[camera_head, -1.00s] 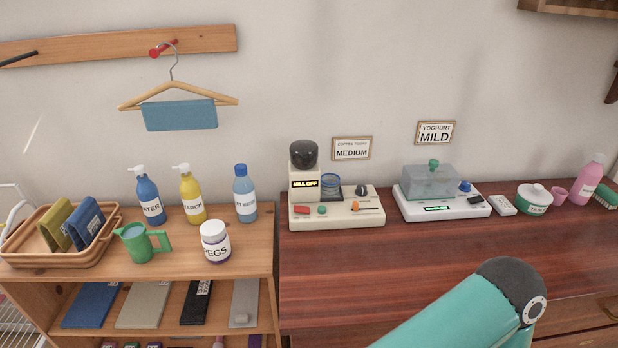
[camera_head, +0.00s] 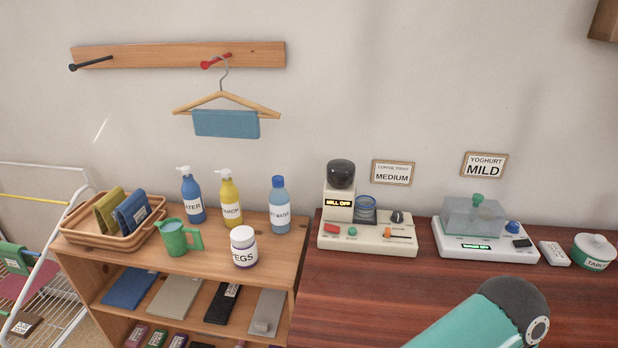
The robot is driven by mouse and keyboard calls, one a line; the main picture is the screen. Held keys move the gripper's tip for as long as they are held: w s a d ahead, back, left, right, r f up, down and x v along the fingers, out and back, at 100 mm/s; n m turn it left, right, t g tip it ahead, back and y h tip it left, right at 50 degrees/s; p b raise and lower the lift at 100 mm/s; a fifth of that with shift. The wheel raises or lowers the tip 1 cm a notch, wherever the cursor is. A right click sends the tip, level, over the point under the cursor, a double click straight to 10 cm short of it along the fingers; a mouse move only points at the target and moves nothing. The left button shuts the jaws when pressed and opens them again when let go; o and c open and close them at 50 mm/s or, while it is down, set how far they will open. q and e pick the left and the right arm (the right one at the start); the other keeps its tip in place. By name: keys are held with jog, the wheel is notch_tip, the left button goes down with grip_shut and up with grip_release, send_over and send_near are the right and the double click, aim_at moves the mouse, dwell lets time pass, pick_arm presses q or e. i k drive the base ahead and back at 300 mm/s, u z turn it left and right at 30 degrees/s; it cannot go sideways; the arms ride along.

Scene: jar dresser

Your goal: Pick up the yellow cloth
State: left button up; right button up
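The yellow cloth (camera_head: 107,208) is an olive-yellow folded cloth. It leans upright in the left part of a tan basket (camera_head: 84,240) on top of the wooden shelf unit (camera_head: 278,252). A blue folded cloth (camera_head: 133,212) with a white label stands just right of it in the same basket and hides part of it. A teal link of my arm shows at the bottom right. Neither gripper is in view.
A green jug (camera_head: 177,238), a pegs jar (camera_head: 243,248) and several bottles, such as the yellow one (camera_head: 230,200), stand right of the basket. A blue cloth (camera_head: 226,124) hangs on a hanger above. A white drying rack (camera_head: 60,290) stands at left.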

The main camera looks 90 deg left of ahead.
aim_at(103, 211)
jog(key=u, duration=0.1)
jog(key=i, duration=0.25)
jog(key=u, duration=3.1)
jog(key=i, duration=0.3)
jog(key=u, duration=1.45)
jog(key=k, duration=0.65)
jog(key=u, duration=0.45)
jog(key=i, duration=1.7)
jog(key=z, duration=0.45)
